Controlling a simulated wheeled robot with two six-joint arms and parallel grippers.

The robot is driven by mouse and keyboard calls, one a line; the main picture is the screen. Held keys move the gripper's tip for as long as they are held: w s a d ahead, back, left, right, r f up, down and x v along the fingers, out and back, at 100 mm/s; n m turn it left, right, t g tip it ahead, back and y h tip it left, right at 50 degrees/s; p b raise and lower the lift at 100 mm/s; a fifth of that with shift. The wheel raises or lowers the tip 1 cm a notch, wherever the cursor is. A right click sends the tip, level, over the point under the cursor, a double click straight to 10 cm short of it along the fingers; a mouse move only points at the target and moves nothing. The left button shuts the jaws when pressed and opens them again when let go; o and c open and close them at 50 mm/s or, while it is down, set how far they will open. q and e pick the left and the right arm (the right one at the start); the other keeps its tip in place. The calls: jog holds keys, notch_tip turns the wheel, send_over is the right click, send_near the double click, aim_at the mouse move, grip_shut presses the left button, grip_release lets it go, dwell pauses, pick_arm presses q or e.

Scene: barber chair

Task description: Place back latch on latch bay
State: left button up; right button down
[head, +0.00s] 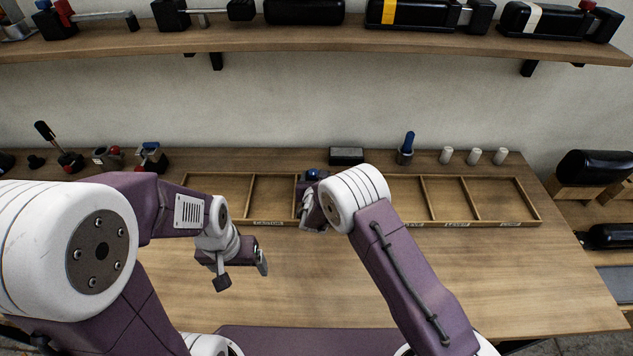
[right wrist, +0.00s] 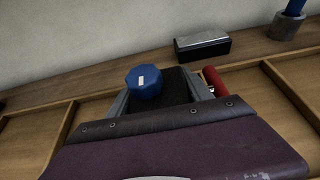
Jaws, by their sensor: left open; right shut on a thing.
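My right gripper (head: 313,212) is shut on a dark part with a blue faceted knob, taken to be the back latch (head: 312,174). In the right wrist view the latch shows its blue knob (right wrist: 145,82), black body and a red piece (right wrist: 215,82) at the right. It is over the middle of the divided wooden tray (head: 275,222); whether it touches the tray floor cannot be told. The tray's labels are too small to read, so I cannot tell which compartment is the latch bay. My left gripper (head: 242,272) is open and empty, in front of the tray.
A black and grey block (head: 346,156), a blue-handled tool in a cup (head: 406,148) and white cylinders (head: 473,157) stand behind the tray. Small parts (head: 108,158) stand at the back left. A shelf (head: 300,38) with dark parts runs above. The bench's right front is clear.

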notch_tip(320, 180, down, 3)
jog(key=shift+a+r, duration=0.1)
jog(key=shift+r, duration=0.1)
jog(key=shift+f, duration=0.15)
jog(key=shift+c, duration=2.2)
grip_release()
jog(key=shift+r, duration=0.2)
jog(key=v, duration=1.2)
jog(key=shift+b, duration=0.4)
